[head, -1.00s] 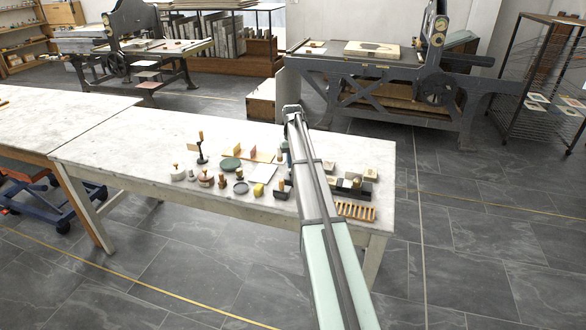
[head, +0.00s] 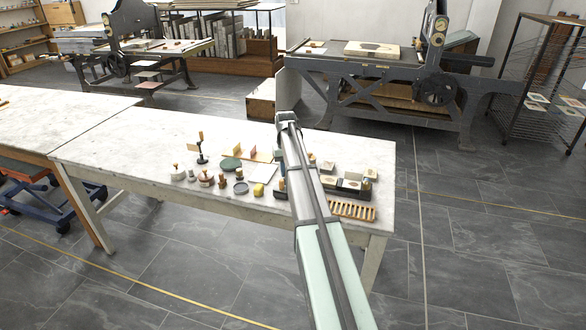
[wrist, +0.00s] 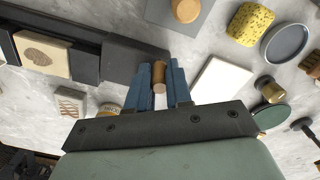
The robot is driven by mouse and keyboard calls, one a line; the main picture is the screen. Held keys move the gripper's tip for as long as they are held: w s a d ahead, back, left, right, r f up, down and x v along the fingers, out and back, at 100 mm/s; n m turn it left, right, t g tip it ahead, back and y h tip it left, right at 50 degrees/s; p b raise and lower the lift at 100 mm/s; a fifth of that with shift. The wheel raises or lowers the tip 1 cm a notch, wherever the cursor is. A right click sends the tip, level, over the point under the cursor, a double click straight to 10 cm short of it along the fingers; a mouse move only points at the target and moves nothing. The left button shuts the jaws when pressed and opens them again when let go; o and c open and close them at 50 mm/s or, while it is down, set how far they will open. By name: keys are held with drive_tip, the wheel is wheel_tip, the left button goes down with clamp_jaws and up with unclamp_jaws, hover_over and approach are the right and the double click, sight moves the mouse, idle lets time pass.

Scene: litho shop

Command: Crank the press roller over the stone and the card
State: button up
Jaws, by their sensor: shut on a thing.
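In the wrist view my gripper (wrist: 158,92) has its blue fingers closed around a small upright wooden handle (wrist: 158,74), which looks like the crank's grip. A dark block (wrist: 135,62) lies just beyond it, at the end of a long dark bed. A pale stone (wrist: 42,54) with a brown oval print sits on that bed at the left. I cannot make out the roller itself. A white card-like sheet (wrist: 221,83) lies flat right of the fingers. In the head view my arm hides the gripper and handle; the dark press parts (head: 352,188) show right of the arm.
Close around on the pale table (head: 120,150) are a yellow sponge (wrist: 250,24), a grey dish (wrist: 287,43), a green disc (wrist: 270,117), a brass-and-wood knob (wrist: 269,89) and a small stamped block (wrist: 72,101). A slatted wooden rack (head: 352,210) lies near the front edge. The table's left part is clear.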

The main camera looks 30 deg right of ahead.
drive_tip(key=o, duration=0.7)
drive_tip(key=shift+s+d, duration=0.1)
drive_tip(key=shift+r, duration=0.1)
drive_tip(key=shift+r, duration=3.45)
drive_tip(key=shift+s, duration=0.1)
